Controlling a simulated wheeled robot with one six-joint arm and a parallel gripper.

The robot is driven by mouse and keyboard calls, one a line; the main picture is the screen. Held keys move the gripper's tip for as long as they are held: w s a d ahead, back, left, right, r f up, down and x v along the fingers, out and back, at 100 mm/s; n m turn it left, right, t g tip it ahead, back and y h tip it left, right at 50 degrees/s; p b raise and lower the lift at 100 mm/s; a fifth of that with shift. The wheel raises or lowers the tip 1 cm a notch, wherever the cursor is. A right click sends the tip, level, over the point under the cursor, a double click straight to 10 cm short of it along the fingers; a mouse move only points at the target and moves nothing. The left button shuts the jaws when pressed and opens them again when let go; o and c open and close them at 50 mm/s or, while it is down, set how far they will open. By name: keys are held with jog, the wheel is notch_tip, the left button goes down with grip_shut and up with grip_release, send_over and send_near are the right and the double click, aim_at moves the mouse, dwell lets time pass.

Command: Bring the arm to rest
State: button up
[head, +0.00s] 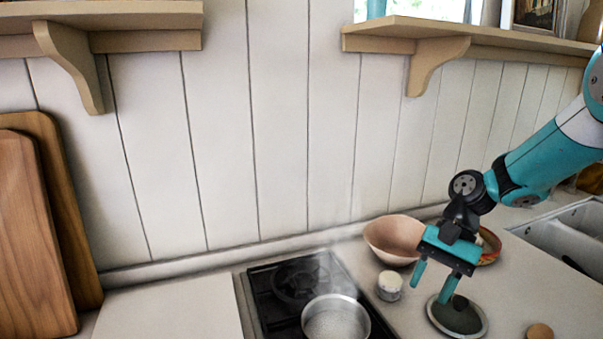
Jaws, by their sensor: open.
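My gripper (434,285) is at the right of the head view, at the end of my teal and white arm, which reaches in from the right edge. Its two teal fingers point down and stand apart, with nothing between them. It is above the counter. The right finger overlaps a round dark lid with a pale rim (474,326) in the picture; I cannot tell whether they touch. A small white jar (390,286) stands just left of the fingers. A pinkish bowl (394,240) is behind the gripper.
A steaming pot (335,318) sits on the black stove (262,288). A patterned bowl (490,246) is partly behind my gripper. A brown round object (540,331) lies front right, and a sink (570,235) is at right. Cutting boards (35,235) lean at left. Shelves (470,42) hang above.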

jog(key=s+a+r+n+t+b, duration=0.1)
jog(key=s+a+r+n, duration=0.1)
jog(key=s, duration=0.4)
jog(key=s+a+r+n+t+h, duration=0.1)
jog(key=s+a+r+n+t, duration=0.1)
jog(key=s+n, duration=0.5)
jog(key=s+a+r+n+t+b, duration=0.1)
jog(key=s+a+r+n, duration=0.2)
jog(key=s+a+n, duration=0.1)
jog(key=s+a, duration=0.1)
jog(key=s, duration=0.1)
jog(key=shift+s+a+r+t+h+b, duration=0.15)
jog(key=shift+s+r+t+h+b, duration=0.15)
jog(key=shift+s+r+b, duration=0.1)
